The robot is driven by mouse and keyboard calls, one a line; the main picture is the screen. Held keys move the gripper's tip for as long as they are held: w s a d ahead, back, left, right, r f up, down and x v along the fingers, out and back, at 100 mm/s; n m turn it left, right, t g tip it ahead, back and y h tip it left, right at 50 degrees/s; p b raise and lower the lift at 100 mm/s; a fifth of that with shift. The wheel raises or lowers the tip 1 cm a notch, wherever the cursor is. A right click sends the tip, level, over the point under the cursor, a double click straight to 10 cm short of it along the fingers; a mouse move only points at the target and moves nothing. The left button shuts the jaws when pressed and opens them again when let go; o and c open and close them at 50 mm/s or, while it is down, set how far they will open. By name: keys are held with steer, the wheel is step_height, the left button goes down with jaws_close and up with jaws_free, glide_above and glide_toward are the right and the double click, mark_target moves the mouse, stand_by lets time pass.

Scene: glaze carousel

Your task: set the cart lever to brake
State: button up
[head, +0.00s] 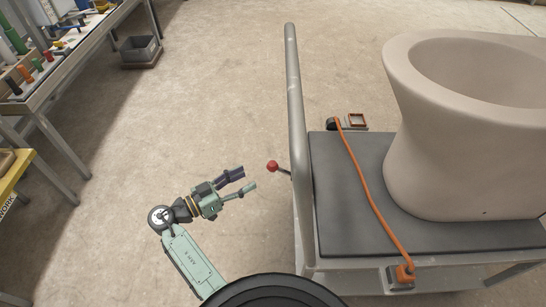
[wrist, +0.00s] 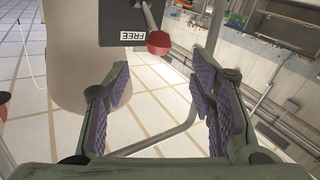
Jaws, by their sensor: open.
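The cart lever is a short metal rod with a red ball knob (head: 272,166), sticking out at the left side of the cart beside its handle. My gripper (head: 246,180) is open and empty, just left of the knob and apart from it, fingers pointing toward it. In the wrist view the red knob (wrist: 159,43) is beyond the fingertips, near the top. A dark plate (wrist: 115,25) with a white label reading FREE (wrist: 132,35) is behind the lever; the knob is close to the right of that label. No brake label is visible.
The cart has a dark grey deck (head: 342,220) and a tall handle bar (head: 295,100). A large clay vessel (head: 425,150) stands on it, with an orange strap (head: 366,190) beside it. A workbench is at upper left. Floor between is clear.

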mark_target(269, 166)
steer(key=p+x, duration=0.3)
steer(key=x, duration=0.6)
steer(key=shift+d+r, duration=0.1)
steer(key=shift+w+d+p, duration=0.3)
steer(key=shift+w+d, duration=0.1)
steer(key=shift+d, duration=0.2)
steer(key=shift+c, duration=0.2)
jaws_close()
